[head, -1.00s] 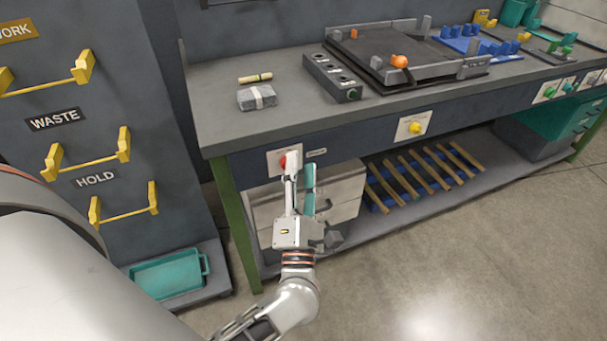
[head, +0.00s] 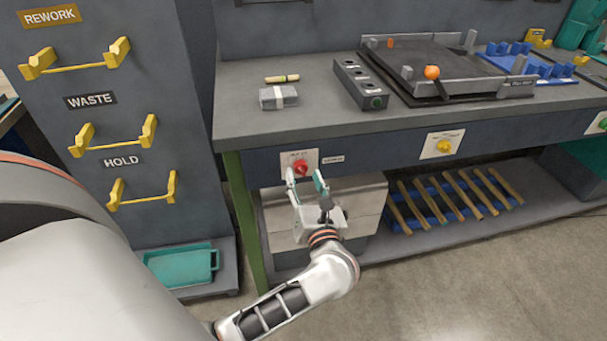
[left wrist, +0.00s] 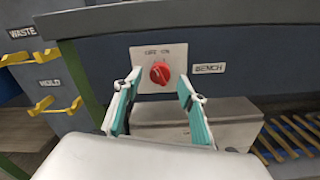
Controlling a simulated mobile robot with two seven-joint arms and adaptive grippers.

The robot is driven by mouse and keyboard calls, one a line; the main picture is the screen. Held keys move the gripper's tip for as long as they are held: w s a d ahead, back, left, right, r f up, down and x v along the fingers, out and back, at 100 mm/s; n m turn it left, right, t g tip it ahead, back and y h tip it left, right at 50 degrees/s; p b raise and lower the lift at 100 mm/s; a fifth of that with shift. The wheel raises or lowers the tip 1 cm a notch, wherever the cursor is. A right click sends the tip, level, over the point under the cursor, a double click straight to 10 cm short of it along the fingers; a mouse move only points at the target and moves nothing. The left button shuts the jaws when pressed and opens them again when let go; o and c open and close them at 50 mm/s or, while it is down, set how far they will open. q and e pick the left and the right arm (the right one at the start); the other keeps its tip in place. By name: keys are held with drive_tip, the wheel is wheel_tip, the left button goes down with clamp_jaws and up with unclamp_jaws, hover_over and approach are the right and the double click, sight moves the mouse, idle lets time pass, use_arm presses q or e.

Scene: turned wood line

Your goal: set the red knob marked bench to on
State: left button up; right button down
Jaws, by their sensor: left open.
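The red knob (head: 300,168) sits on a pale plate on the front panel of the workbench, left of a small label. In the left wrist view the red knob (left wrist: 160,73) is near the middle, its plate carries OFF and ON lettering, and the label (left wrist: 209,68) reads BENCH. The knob's exact setting is hard to read. My left gripper (head: 305,178) is open and empty, just in front of and below the knob. In the left wrist view its teal-padded fingers (left wrist: 155,92) are spread to either side below the knob, apart from it. My right gripper is not in view.
A yellow knob (head: 444,146) and a green knob (head: 603,124) are farther right on the panel. A pale drawer box (head: 370,205) and slatted rack (head: 455,197) are under the bench.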

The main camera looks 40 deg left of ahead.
use_arm(q)
drive_tip(key=shift+x, duration=1.05)
drive_tip(key=c, duration=1.1)
